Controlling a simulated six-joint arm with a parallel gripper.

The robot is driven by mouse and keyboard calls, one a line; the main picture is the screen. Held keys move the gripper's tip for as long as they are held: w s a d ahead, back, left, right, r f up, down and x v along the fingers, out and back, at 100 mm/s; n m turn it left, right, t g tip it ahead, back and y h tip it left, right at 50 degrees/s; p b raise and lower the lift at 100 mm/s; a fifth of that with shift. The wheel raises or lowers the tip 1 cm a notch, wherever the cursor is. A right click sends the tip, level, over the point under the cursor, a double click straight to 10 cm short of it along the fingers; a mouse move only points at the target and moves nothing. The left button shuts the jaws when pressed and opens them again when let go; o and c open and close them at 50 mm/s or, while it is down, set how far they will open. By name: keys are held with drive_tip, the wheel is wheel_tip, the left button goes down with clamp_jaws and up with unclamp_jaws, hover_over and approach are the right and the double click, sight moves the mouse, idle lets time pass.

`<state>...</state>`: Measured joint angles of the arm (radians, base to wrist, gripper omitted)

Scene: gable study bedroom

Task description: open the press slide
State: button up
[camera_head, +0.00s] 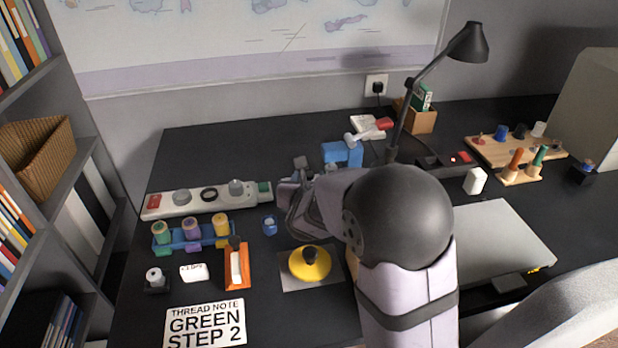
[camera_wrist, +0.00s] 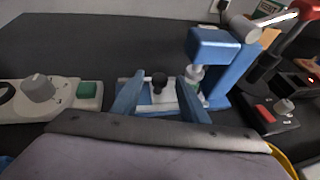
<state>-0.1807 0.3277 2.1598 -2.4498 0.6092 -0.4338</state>
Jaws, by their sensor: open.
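The blue press (camera_wrist: 222,72) stands right of centre in the wrist view, with a grey lever arm at its top. It also shows in the head view (camera_head: 343,153), partly behind my arm. In the head view, my gripper (camera_head: 288,192) is partly hidden by my own wrist.
A white panel with a grey dial and green block (camera_wrist: 87,90) lies left of the fingers. A black device with a red part (camera_wrist: 272,110) stands to the right. Thread spools (camera_head: 192,232), a yellow round item (camera_head: 309,264) and a lamp (camera_head: 468,42) share the dark desk.

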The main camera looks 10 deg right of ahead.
clamp_jaws()
drive_tip(key=a, duration=0.8)
drive_tip(key=shift+p, duration=0.4)
unclamp_jaws()
drive_tip(key=shift+v, duration=3.7)
